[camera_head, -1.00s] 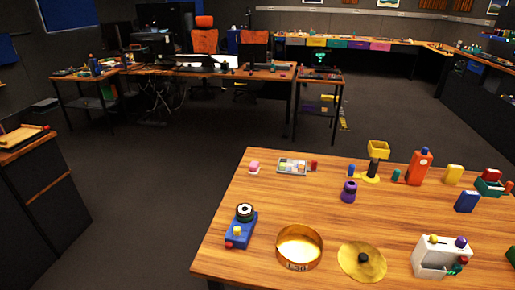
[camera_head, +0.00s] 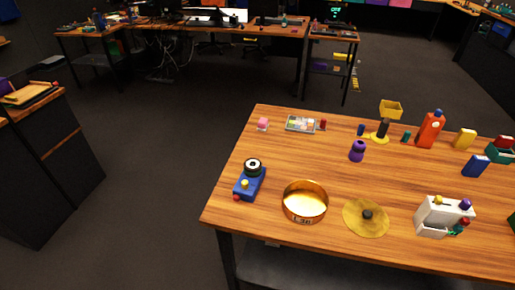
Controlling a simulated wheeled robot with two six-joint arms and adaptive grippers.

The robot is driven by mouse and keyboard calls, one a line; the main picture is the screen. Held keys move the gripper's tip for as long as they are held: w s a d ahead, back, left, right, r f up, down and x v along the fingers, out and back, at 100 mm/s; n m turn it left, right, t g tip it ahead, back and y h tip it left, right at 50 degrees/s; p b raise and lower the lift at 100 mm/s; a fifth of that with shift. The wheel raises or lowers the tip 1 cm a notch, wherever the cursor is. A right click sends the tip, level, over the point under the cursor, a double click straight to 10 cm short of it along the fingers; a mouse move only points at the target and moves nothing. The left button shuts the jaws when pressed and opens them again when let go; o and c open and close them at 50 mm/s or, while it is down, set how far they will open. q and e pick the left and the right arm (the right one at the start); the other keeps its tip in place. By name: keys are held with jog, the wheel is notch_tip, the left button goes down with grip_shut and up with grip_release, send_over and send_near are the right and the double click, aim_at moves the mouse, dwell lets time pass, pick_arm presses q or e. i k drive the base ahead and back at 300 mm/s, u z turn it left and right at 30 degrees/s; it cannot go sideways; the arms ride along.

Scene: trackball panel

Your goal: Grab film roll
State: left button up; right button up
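A black roll with a white centre (camera_head: 252,166) sits at the back end of a blue block (camera_head: 249,185) near the left edge of the wooden table (camera_head: 320,165). It looks most like the film roll, but I cannot tell for certain. Neither of my grippers is in view, and nothing covers the roll.
A gold ring-shaped bowl (camera_head: 305,202) stands right of the blue block, then a yellow disc (camera_head: 366,218) and a white box (camera_head: 442,216). A purple object (camera_head: 358,151) and an orange bottle (camera_head: 430,129) stand farther back. Dark floor (camera_head: 150,200) is open left of the table.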

aim_at(249, 172)
jog(key=z, duration=3.2)
jog(key=k, duration=0.6)
jog(key=u, duration=1.3)
